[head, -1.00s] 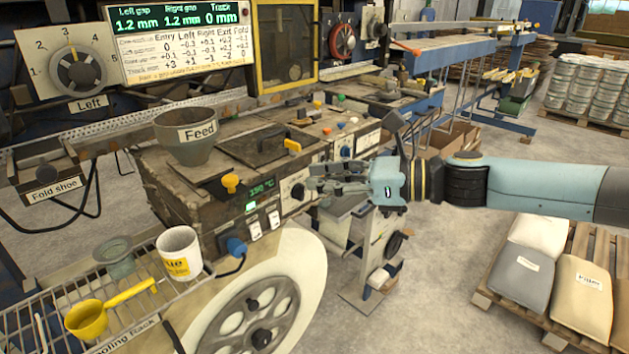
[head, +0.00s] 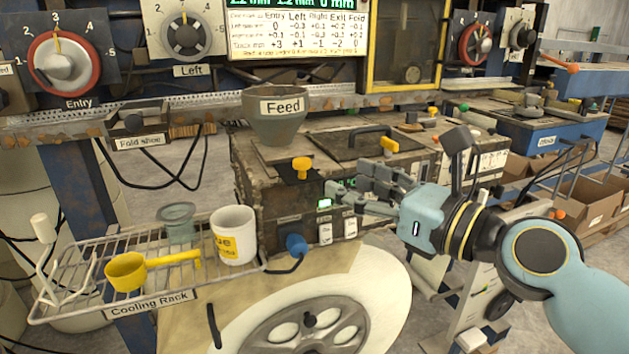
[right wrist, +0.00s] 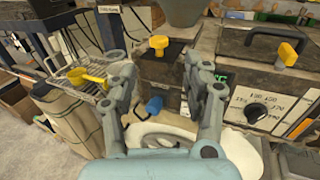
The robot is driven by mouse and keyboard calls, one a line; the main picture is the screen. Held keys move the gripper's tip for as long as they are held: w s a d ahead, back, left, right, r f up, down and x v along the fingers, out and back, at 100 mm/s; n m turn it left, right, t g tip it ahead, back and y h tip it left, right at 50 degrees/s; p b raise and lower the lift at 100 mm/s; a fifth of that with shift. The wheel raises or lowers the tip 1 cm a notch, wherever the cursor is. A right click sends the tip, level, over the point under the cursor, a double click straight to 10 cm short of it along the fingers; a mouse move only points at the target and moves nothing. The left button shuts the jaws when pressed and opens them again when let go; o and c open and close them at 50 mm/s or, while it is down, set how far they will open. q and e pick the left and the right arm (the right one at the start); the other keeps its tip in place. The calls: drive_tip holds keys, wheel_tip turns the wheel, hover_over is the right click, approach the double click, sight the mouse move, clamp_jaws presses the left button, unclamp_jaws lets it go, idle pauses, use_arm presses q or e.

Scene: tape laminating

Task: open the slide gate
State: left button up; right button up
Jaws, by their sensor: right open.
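A yellow knob (head: 302,167) stands on a dark plate at the front of the machine box, just below and right of the grey Feed hopper (head: 275,112). No label marks the slide gate; this knob and plate look like it. In the right wrist view the knob (right wrist: 158,46) shows between and beyond the fingers. My right gripper (head: 350,184) is open and empty, right of the knob and apart from it. Its spread fingers (right wrist: 160,72) frame the knob in the right wrist view. My left gripper is not in view.
A blue knob (head: 296,244) sticks out low at the box front. The cooling rack (head: 95,262) at left holds a white glue pot (head: 236,222) and a yellow ladle (head: 127,271). A large wheel (head: 310,320) is below.

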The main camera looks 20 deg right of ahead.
sight(308, 164)
drive_tip(key=x, duration=0.3)
drive_tip(key=shift+w+a+r, duration=0.2)
drive_tip(key=shift+w+a, duration=0.05)
drive_tip(key=shift+w, duration=0.05)
drive_tip(key=x, duration=0.6)
drive_tip(key=shift+f, duration=0.1)
drive_tip(key=shift+w+a, duration=0.15)
drive_tip(key=shift+w, duration=0.35)
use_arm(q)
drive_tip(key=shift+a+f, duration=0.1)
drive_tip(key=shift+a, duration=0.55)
use_arm(e)
drive_tip(key=shift+a, duration=0.1)
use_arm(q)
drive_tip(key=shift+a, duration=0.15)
